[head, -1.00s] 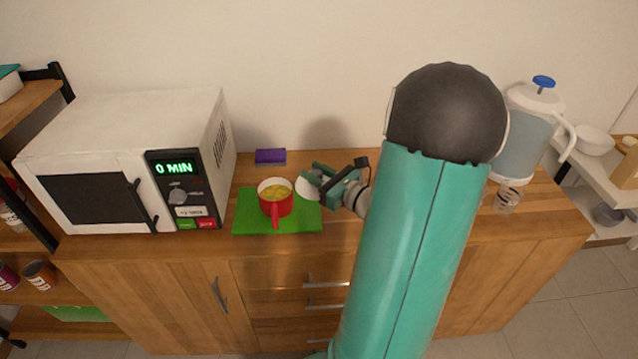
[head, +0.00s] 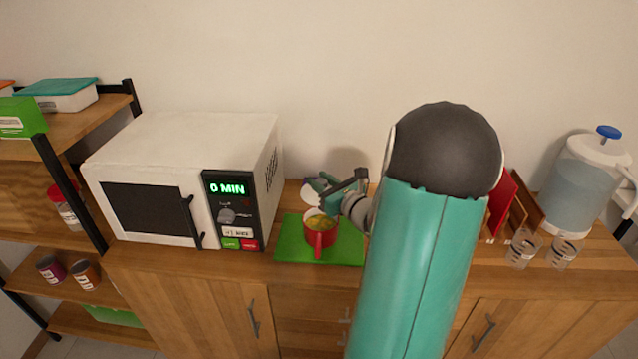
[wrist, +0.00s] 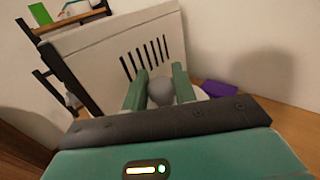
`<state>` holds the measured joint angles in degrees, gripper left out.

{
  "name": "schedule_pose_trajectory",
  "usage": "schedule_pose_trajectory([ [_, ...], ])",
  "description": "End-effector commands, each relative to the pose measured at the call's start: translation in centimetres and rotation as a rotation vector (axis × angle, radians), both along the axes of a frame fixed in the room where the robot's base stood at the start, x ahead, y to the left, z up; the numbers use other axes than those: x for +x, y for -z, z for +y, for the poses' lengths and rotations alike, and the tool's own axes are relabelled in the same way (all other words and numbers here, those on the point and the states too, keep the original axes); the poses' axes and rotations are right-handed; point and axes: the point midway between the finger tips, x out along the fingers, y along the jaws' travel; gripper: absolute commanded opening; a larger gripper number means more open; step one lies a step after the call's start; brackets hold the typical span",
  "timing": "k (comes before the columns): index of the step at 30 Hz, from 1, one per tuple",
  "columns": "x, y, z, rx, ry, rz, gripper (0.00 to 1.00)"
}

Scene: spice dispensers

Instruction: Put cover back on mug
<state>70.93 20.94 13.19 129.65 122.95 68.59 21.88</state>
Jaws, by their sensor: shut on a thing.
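The red mug (head: 320,238) stands upright with yellowish contents showing through its open top, its handle toward me. It stands on a green mat (head: 291,246) on the wooden counter. My gripper (head: 323,184) is shut on the cover's grey knob (wrist: 160,92), which shows between both fingers in the wrist view. The white cover (head: 309,194) appears tilted, at the mug's back-left rim in the head view; I cannot tell whether it touches the mug. In the wrist view my gripper (wrist: 159,88) hides most of the cover, and the mug is not visible.
A white microwave (head: 150,185) stands close on the left. A purple sponge (wrist: 219,90) lies on the counter in the wrist view. Two glasses (head: 522,250) and a water jug (head: 583,180) stand at the right. The wall is close behind.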

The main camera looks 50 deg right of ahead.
Motion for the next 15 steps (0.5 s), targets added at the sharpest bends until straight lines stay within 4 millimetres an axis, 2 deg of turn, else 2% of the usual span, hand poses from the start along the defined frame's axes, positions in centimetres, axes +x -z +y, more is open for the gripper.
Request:
schedule_pose_trajectory([
  [15, 0.2, 4.2, 0.1, 0.004, -0.003, 0.001, 0.05],
])
